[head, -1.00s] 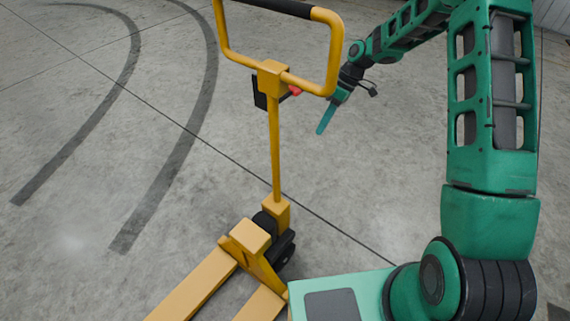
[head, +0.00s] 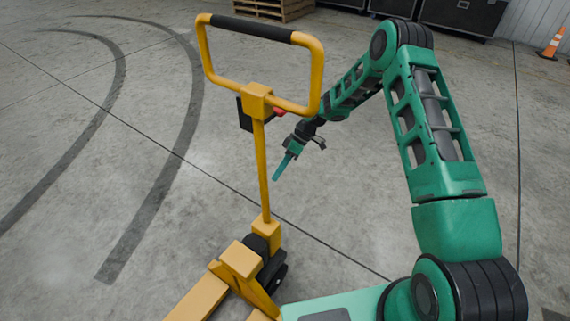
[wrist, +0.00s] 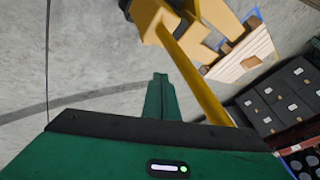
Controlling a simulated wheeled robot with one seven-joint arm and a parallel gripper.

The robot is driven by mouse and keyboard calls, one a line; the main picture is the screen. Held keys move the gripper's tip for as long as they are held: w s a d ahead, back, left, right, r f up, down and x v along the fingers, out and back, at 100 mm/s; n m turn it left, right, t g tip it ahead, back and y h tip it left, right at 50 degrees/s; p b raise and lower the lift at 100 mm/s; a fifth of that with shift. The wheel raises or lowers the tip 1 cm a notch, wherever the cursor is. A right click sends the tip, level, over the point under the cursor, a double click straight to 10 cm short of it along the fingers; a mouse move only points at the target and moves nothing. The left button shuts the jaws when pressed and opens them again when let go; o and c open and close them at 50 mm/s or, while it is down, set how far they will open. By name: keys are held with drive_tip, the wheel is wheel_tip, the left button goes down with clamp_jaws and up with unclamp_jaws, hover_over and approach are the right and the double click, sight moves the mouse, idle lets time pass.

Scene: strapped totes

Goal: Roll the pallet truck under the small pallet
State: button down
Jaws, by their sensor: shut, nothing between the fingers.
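The yellow pallet truck (head: 263,165) stands upright in the head view, its loop handle with a black grip at the top and its forks running out at the bottom edge. In the wrist view its yellow shaft (wrist: 197,75) slants past the right of my fingers. My gripper (head: 277,174) is shut and empty, pointing down just right of the shaft; its closed fingers also show in the wrist view (wrist: 160,80). I see a gap to the shaft in the head view.
A stack of wooden pallets (head: 272,8) and dark cases (head: 457,15) stand along the back. An orange cone (head: 552,43) is at the far right. The concrete floor around the truck is open, with dark tyre marks (head: 160,190) on the left.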

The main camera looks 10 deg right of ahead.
drive_tip(key=shift+s+a+f, duration=0.2)
drive_tip(key=shift+s+a, duration=0.3)
drive_tip(key=shift+s, duration=0.15)
drive_tip(key=shift+s+a+f, duration=0.25)
drive_tip(key=shift+s+a, duration=0.2)
drive_tip(key=shift+s, duration=0.15)
drive_tip(key=shift+s+a+f, duration=0.2)
drive_tip(key=shift+s+a, duration=0.3)
drive_tip(key=shift+s, duration=0.15)
